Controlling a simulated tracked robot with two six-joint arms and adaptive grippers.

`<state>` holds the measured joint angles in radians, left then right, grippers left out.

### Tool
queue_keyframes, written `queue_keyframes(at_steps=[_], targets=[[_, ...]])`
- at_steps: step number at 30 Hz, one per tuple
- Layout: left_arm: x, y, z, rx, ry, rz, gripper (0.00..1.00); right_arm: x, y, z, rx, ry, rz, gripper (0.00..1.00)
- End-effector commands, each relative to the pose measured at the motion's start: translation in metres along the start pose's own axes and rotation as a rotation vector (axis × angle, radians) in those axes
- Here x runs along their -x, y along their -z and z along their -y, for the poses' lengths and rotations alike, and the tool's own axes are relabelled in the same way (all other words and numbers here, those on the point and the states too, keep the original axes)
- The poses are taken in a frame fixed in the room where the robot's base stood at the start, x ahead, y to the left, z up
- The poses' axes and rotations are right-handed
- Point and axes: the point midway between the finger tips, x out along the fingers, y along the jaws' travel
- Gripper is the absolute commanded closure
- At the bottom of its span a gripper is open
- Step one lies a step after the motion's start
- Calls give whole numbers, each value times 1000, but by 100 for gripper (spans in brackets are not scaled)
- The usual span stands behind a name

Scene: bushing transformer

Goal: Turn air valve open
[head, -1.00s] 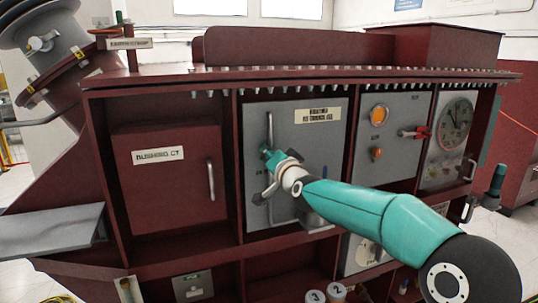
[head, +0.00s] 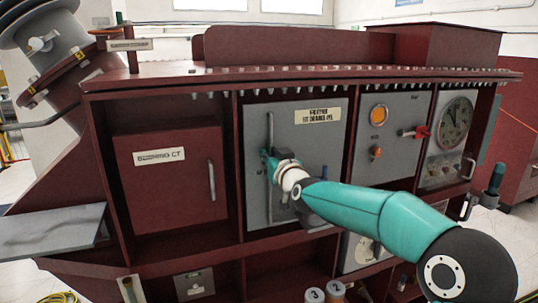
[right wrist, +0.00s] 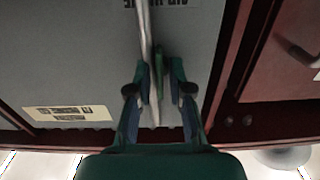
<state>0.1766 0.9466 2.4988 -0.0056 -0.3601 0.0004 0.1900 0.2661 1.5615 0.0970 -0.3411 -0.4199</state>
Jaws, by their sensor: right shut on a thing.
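My right gripper (head: 270,168) is at a vertical bar handle (head: 270,128) on the grey cabinet door (head: 325,150), in the middle of the red housing. In the right wrist view the gripper (right wrist: 160,88) has its fingers on both sides of the bar handle (right wrist: 146,35), shut on it. My gripper hides part of the bar in the head view. A red lever (head: 421,131), like a valve handle, sticks out of the grey panel to the right, clear of my gripper. I cannot tell from labels which part is the air valve. My left gripper is out of view.
The red "BUSHING CT" door (head: 175,195) is shut at the left. Right of the grey door are an orange lamp (head: 379,115) and a round gauge (head: 455,118). Cylinders marked 1 and 2 (head: 324,292) stand below. A grey ledge (head: 50,240) juts out at left.

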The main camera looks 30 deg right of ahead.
Motion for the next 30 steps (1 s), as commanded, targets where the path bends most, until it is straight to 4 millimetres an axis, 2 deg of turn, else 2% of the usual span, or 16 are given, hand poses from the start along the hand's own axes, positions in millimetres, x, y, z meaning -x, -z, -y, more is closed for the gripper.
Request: queue_keyframes(at_steps=[1,16,17,19,30], targets=[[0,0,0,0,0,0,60,0,-8,2,11,5,18,100],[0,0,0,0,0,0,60,-1,-8,2,31,5,18,100],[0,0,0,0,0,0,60,-1,-8,2,31,5,18,79],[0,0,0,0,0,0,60,-1,-8,2,31,5,17,69],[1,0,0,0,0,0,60,2,-2,1,30,2,5,69]])
